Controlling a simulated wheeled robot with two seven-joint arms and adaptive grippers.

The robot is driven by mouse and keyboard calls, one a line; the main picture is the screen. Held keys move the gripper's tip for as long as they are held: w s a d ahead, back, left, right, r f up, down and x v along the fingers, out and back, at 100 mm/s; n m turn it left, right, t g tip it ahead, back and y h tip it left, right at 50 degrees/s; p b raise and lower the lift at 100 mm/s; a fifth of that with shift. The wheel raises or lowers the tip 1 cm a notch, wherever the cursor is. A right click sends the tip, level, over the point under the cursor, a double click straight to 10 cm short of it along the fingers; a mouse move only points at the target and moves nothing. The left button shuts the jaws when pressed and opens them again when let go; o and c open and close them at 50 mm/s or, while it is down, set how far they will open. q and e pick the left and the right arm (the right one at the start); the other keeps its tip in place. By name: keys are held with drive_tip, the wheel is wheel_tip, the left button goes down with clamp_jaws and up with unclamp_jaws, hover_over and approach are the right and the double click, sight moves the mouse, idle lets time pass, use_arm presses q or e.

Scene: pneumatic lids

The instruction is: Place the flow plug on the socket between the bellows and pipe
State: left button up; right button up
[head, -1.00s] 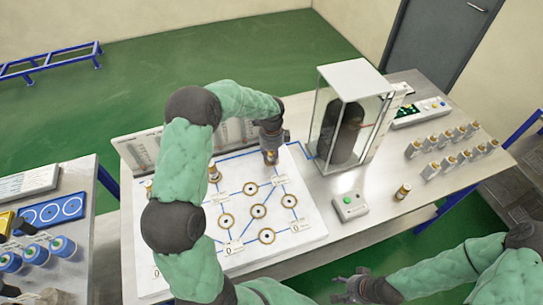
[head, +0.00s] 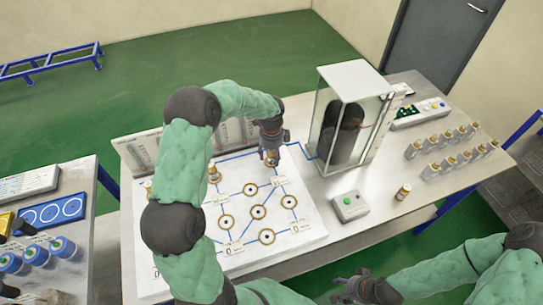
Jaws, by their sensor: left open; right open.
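The white board (head: 235,247) carries blue lines and several ringed sockets. A small gold-and-brown plug (head: 271,160) is at the board's far right corner, where a blue line runs toward the glass case. My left gripper (head: 270,151) is open right over it, fingers around or just above its top. Whether the plug is fully seated there is hidden. The dark bellows (head: 345,138) stands inside the glass case (head: 357,75). My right gripper (head: 352,289) is open and empty, low at the front, away from the table top.
Another plug (head: 214,174) stands on the board, left of my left gripper. A gold-topped cylinder (head: 402,191) stands beside the green-button box (head: 349,205). Several small bottles (head: 450,152) stand in rows at the right. A side table (head: 70,205) is at the left.

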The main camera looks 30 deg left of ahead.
use_arm(q)
wheel_tip(320, 180, up, 11)
drive_tip(key=shift+r+p, duration=0.2)
drive_tip(key=shift+p, duration=0.55)
idle(1.7)
